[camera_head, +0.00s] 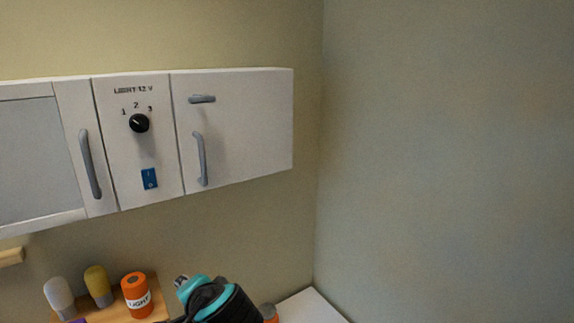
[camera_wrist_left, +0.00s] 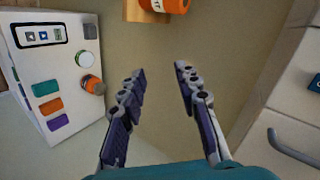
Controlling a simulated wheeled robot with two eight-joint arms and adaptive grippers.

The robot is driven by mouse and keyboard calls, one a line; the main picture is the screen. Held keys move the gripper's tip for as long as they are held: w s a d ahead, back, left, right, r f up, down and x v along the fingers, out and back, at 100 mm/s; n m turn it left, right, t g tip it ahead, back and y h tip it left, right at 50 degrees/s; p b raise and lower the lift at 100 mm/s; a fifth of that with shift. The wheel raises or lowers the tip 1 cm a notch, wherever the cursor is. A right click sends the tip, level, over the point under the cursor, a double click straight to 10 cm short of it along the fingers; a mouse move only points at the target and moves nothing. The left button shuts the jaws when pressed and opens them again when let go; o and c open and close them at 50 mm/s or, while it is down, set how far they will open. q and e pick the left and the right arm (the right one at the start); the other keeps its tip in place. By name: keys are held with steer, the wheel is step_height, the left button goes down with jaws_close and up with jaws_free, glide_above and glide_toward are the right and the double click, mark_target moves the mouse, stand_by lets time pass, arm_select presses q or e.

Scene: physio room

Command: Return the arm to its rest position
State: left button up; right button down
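My left gripper (camera_wrist_left: 160,72) is open and empty in the left wrist view, its two dark fingers spread apart with bare wall between them. In the head view, a black and teal part of my arm with a small grey tip (camera_head: 181,281) shows at the bottom. It appears just right of the orange can labelled LIGHT (camera_head: 136,292). Most of the arm is outside the picture. My right gripper is not in view.
White wall cabinets (camera_head: 240,125) with grey handles, a black dial (camera_head: 139,123) and a blue switch (camera_head: 149,179) hang above. A wooden shelf (camera_head: 157,309) holds the can and two bulb-like items. A white unit (camera_wrist_left: 62,65) with coloured buttons stands at the wrist view's left.

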arm_select(q)
steer(key=s+f+n+h+b, duration=0.2)
steer(key=f+b, duration=0.3)
steer(key=f, duration=0.8)
steer(key=s+d+f+n+g+h+b, duration=0.1)
steer(key=s+f+b, duration=0.4)
steer(key=f, duration=0.8)
steer(key=s+f+n+g+h+b, duration=0.1)
steer(key=s+f+n+h+b, duration=0.2)
steer(key=f+b, duration=0.4)
step_height(320, 180, down, 7)
steer(key=shift+s+d+r+n+h, duration=0.15)
steer(key=shift+s+d+n+h, duration=0.15)
steer(key=shift+d+n+h, duration=0.15)
